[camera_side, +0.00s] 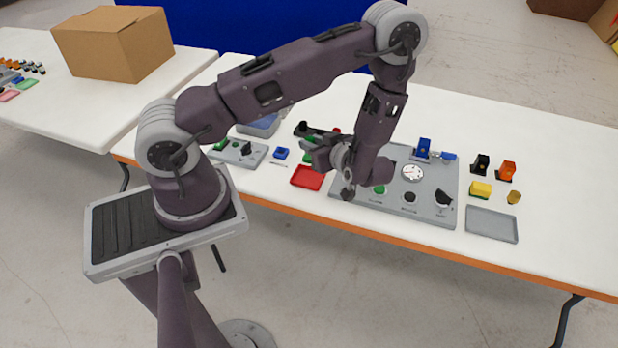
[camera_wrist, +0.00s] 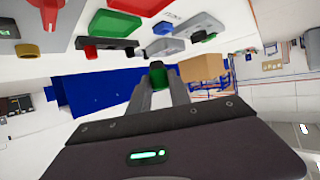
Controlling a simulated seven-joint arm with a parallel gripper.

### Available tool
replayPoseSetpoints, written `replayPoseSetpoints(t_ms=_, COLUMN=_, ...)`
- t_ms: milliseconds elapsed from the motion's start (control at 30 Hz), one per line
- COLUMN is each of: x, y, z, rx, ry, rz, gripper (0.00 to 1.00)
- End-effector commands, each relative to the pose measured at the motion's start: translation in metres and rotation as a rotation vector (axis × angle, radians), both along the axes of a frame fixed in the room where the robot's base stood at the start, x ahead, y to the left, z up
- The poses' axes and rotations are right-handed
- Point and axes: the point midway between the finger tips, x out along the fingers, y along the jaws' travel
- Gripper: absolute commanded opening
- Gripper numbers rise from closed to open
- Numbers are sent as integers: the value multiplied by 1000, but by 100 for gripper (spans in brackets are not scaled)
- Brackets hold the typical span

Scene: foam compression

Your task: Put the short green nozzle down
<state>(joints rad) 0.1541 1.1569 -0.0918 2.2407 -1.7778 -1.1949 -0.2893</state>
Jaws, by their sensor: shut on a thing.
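The short green nozzle (camera_wrist: 158,73) is between the fingertips of my gripper (camera_wrist: 159,84) in the wrist view. The fingers are shut on it, and it appears held clear of the table. In the side view my gripper (camera_side: 310,152) points left, above the table between the red tray and the black rack. Green shows beside the fingers there, but I cannot tell whether it is the nozzle or a thing behind it.
A red tray (camera_side: 307,178) lies below my gripper. A black rack (camera_side: 313,129) stands behind. A grey panel (camera_side: 432,184) with a gauge is at right, and a smaller grey panel (camera_side: 242,153) with a blue block (camera_side: 281,153) at left. An empty grey tray (camera_side: 492,223) lies far right.

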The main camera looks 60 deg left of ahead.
Motion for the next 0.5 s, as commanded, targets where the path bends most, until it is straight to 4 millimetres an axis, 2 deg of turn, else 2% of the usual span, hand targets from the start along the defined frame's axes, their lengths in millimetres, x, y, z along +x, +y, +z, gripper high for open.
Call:
replayPoseSetpoints(t_ms=200, x=-6, y=-1, z=-46, rx=0, ry=4, rz=20, gripper=0)
replayPoseSetpoints(t_ms=400, x=-6, y=-1, z=-84, rx=1, ry=2, rz=20, gripper=0)
replayPoseSetpoints(t_ms=500, x=-5, y=-1, z=-97, rx=0, ry=1, rz=18, gripper=0)
